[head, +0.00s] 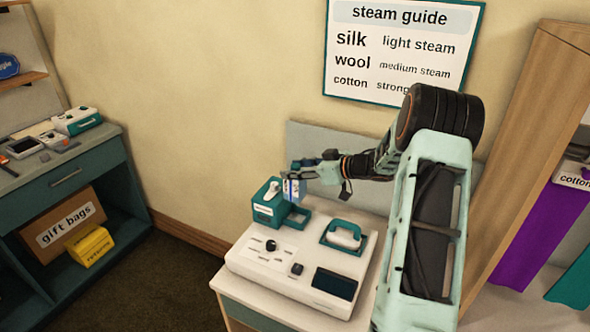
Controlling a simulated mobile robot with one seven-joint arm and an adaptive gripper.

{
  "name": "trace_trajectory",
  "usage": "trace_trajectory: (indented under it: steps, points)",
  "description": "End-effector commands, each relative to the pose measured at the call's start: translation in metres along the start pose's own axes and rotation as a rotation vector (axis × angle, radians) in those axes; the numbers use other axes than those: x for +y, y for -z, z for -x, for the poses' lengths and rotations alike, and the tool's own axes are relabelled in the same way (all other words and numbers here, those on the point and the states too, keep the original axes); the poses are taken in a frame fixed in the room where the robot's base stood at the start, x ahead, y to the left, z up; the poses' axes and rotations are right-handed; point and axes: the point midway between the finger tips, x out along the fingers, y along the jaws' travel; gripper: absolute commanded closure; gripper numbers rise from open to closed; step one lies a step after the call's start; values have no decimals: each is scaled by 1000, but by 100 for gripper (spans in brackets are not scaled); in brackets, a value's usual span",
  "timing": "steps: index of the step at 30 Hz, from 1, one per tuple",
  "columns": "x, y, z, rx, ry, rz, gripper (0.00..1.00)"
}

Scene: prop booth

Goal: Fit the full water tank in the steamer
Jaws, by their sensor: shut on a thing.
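The steamer is a white console (252,268) with a knob, a dark screen and a teal housing (263,212) at its back left. A teal open-framed bracket (300,219) sticks out on the housing's right side. My gripper (300,172) is shut on the small clear water tank (292,190), which shows blue inside. The tank is above the bracket, close beside the housing's right side. I cannot tell whether it touches either. The gripper and arm come in from the right and partly hide the tank's top.
A white steam head (343,236) rests in a teal cradle on the console. A steam guide sign (400,50) hangs on the wall behind. A wooden cabinet (515,130) with purple and teal cloths stands at right. A teal shelf unit (60,180) stands at left.

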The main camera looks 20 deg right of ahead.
Motion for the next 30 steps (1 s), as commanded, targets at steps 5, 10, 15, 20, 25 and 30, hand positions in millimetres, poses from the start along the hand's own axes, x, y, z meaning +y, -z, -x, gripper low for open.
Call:
trace_trajectory:
  steps: [5, 10, 15, 20, 25, 30]
  points:
    - [0, -17, -4, -12, -3, -3, 100]
    - [-2, -36, -10, -17, 0, -7, 100]
    - [-2, -53, -17, -19, 0, -7, 100]
    - [-2, -65, -22, -20, 0, -7, 100]
    - [-3, -72, -25, -20, 0, -6, 100]
    - [-3, -73, -25, -19, 0, -5, 100]
